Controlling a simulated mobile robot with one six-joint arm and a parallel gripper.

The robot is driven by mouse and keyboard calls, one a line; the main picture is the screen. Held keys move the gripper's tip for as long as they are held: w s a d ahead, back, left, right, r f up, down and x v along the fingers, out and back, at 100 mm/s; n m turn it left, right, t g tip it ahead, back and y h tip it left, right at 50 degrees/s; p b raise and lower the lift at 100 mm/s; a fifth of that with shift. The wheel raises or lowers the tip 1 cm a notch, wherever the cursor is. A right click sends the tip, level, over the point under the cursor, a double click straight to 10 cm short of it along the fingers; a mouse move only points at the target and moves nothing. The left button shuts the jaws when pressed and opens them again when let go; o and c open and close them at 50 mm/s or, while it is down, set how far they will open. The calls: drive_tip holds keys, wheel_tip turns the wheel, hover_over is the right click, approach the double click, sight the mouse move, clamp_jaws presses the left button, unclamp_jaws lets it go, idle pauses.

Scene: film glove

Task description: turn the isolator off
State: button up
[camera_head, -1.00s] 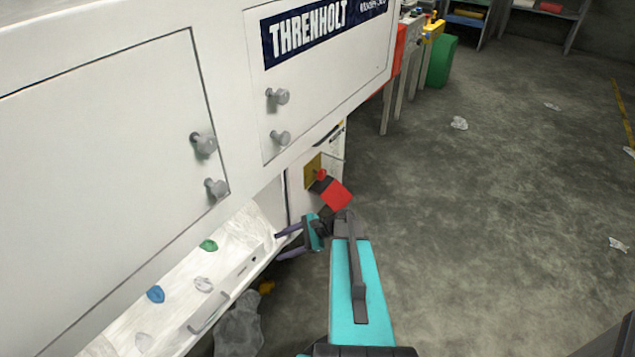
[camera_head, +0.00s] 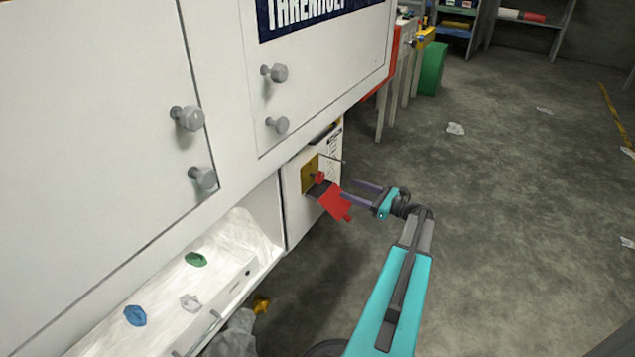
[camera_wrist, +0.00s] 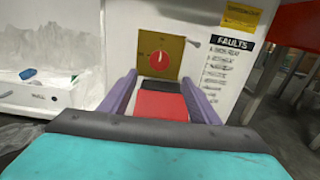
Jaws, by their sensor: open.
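The isolator is a yellow plate (camera_head: 308,177) with a small red knob (camera_head: 319,177) on the white side panel of the cabinet. In the wrist view the red knob (camera_wrist: 159,61), with a pale pointer line, is upright at the plate's middle (camera_wrist: 174,48). A red piece with a dark inner end (camera_head: 336,203) sticks out below the knob. My gripper (camera_head: 347,189) is open, its purple fingers pointing left at the isolator from the right. In the wrist view the red piece (camera_wrist: 160,104) shows between the fingers; I cannot tell whether they touch it.
A white panel labelled FAULTS (camera_wrist: 232,43) lies right of the isolator. The large white cabinet (camera_head: 100,120) with round grey knobs fills the left. An open white tray (camera_head: 225,235) holds coloured lumps. The concrete floor (camera_head: 500,220) at right is mostly clear.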

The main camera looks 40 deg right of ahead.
sight(322, 179)
drive_tip(key=shift+w, duration=0.1)
drive_tip(key=b+x, duration=0.5)
drive_tip(key=x, duration=0.8)
drive_tip(key=shift+w+a, duration=0.2)
drive_tip(key=shift+w, duration=0.15)
drive_tip(key=c, duration=1)
